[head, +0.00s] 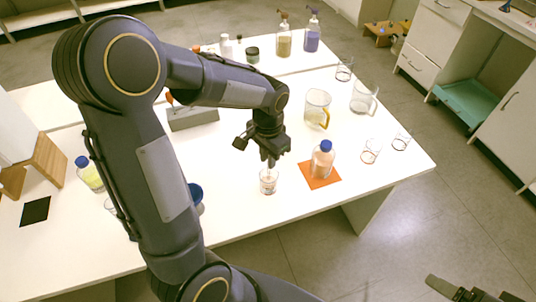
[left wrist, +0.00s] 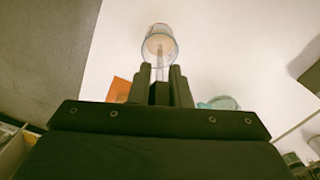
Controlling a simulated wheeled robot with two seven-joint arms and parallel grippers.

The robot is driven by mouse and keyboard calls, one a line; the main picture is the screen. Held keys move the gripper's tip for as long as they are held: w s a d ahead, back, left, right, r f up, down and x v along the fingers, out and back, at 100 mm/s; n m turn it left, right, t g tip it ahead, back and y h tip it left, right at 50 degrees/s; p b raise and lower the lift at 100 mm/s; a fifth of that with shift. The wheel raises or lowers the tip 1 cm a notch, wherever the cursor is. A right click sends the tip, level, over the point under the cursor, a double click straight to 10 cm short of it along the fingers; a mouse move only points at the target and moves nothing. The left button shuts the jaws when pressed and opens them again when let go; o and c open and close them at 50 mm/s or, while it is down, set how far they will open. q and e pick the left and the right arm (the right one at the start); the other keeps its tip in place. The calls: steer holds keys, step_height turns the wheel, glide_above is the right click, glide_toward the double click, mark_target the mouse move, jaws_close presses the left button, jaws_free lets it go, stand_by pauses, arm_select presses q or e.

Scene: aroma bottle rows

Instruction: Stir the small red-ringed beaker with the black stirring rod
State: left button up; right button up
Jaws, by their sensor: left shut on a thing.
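A small clear beaker (head: 268,186) stands upright on the white table below my left gripper (head: 270,152), with a pinkish-orange tint inside it. It also shows in the left wrist view (left wrist: 159,35), beyond the fingertips (left wrist: 161,80). My left gripper is shut on a thin stirring rod (left wrist: 160,64), which looks greyish there and reaches into the beaker's mouth. Whether the rod touches the bottom cannot be told. My right gripper (head: 472,294) is partly in view at the lower right, away from the table.
A blue-capped bottle (head: 322,160) stands on an orange mat (head: 331,182) just right of the beaker. Several glass beakers, a jug (head: 316,108) among them, stand further right and back. A grey rack (head: 193,118) is behind my left arm. The table's front edge is near.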

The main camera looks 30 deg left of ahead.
arm_select(q)
steer(key=shift+f+b, duration=1.45)
steer(key=shift+f, duration=0.75)
